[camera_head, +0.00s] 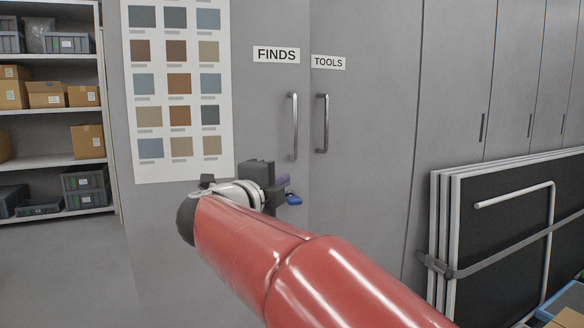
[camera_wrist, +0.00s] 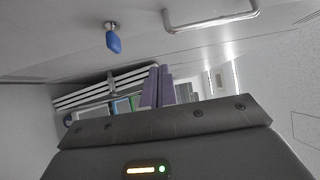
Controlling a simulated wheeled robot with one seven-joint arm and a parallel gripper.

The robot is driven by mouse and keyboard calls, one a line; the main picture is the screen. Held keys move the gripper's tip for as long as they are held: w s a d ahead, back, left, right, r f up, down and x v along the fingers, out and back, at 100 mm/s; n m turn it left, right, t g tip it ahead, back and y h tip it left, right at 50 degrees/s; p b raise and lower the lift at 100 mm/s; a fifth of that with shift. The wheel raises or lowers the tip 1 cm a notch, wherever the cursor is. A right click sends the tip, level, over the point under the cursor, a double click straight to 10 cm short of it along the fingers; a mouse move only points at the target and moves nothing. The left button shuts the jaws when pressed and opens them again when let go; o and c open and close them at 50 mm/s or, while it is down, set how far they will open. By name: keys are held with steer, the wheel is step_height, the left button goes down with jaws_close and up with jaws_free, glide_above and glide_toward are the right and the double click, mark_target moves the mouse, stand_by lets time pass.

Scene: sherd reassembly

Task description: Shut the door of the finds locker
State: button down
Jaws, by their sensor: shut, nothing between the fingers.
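The finds locker door (camera_head: 265,100) is a grey panel with a FINDS label (camera_head: 276,55) and a vertical metal handle (camera_head: 293,127). It stands nearly in line with the tools door beside it; I cannot tell whether it is fully shut. My gripper (camera_head: 283,181) is in front of its lower part, below the handle. The purple fingers (camera_wrist: 155,88) are together and empty in the wrist view. A blue key fob (camera_head: 293,199) shows just beside the gripper, and in the wrist view the fob (camera_wrist: 113,42) hangs from a lock near a handle (camera_wrist: 212,20). Contact with the door is unclear.
The tools door (camera_head: 365,150) with its own handle (camera_head: 323,123) adjoins on the right. Framed boards (camera_head: 500,230) lean strapped at the right. A colour-swatch poster (camera_head: 180,90) hangs left of the label. Shelves (camera_head: 50,110) with boxes stand at far left, with free floor before them.

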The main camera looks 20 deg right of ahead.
steer(key=x, duration=0.4)
steer(key=w+p+x, duration=0.1)
steer(key=x, duration=0.3)
steer(key=a+x, duration=0.1)
steer(key=x, duration=0.2)
steer(key=shift+w+d+f+p, duration=0.1)
steer(key=shift+w+d+p, duration=0.2)
steer(key=shift+w, duration=0.15)
steer(key=shift+w+d, duration=0.1)
steer(key=shift+w, duration=0.5)
